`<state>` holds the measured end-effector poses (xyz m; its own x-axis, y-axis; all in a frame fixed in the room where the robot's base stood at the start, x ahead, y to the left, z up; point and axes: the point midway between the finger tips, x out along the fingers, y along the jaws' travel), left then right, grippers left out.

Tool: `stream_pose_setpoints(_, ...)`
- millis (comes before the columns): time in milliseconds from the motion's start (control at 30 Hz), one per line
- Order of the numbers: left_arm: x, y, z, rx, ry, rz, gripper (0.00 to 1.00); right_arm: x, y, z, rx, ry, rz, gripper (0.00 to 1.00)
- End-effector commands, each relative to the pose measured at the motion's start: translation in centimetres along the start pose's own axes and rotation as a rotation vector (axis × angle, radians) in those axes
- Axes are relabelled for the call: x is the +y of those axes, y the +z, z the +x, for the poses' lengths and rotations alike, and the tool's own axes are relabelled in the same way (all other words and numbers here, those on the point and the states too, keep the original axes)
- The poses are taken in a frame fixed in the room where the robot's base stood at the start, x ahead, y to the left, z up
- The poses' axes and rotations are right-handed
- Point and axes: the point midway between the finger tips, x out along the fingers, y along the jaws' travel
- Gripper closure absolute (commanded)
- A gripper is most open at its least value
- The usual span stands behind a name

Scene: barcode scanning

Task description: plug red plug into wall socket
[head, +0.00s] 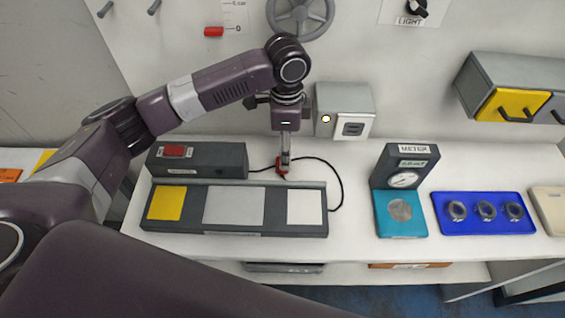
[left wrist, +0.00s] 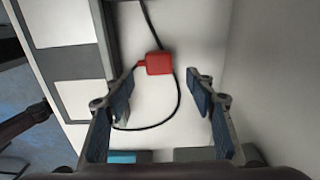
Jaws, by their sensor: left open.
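The red plug (head: 281,167) lies on the white worktop behind the grey panel box, with a black cable attached. It also shows in the left wrist view (left wrist: 159,63), ahead of the fingers. My left gripper (head: 285,160) points down over the plug, its fingertips hiding part of it. In the left wrist view my left gripper (left wrist: 160,88) is open, with nothing between its fingers. The wall socket (head: 353,129) is on a light grey box at the wall, right of my left gripper. My right gripper is not in view.
A grey panel box (head: 234,235) with coloured squares lies in front of the plug. The black cable (head: 341,188) loops to the right. A meter (head: 403,180) and a blue tray (head: 483,229) stand further right. A handwheel (head: 300,14) is above on the wall.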

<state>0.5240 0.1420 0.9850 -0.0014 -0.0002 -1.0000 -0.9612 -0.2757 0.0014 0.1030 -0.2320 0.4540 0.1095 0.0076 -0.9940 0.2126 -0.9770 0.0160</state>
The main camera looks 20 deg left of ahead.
Motion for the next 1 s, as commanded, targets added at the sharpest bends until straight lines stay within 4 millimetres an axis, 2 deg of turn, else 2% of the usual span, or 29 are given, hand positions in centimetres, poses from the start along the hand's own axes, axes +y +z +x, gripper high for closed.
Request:
stream_pose_setpoints(233, 0.0, 0.2, 0.4, -0.002, 0.002, -0.002, 0.49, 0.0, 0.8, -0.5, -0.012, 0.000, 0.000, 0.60)
stream_pose_setpoints(400, 0.2, 0.9, 2.8, -0.002, 0.003, -0.002, 0.49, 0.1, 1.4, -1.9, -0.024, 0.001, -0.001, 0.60)
stream_pose_setpoints(600, 0.1, 0.8, 5.0, 0.000, 0.000, -0.001, 0.49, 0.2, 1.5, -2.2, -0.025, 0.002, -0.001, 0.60)
stream_pose_setpoints(933, 0.1, 0.8, 5.2, 0.000, -0.001, 0.000, 0.49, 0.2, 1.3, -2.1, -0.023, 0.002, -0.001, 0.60)
stream_pose_setpoints(1000, 0.1, 0.8, 5.2, 0.000, -0.001, 0.000, 0.55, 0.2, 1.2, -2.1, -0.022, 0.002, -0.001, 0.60)
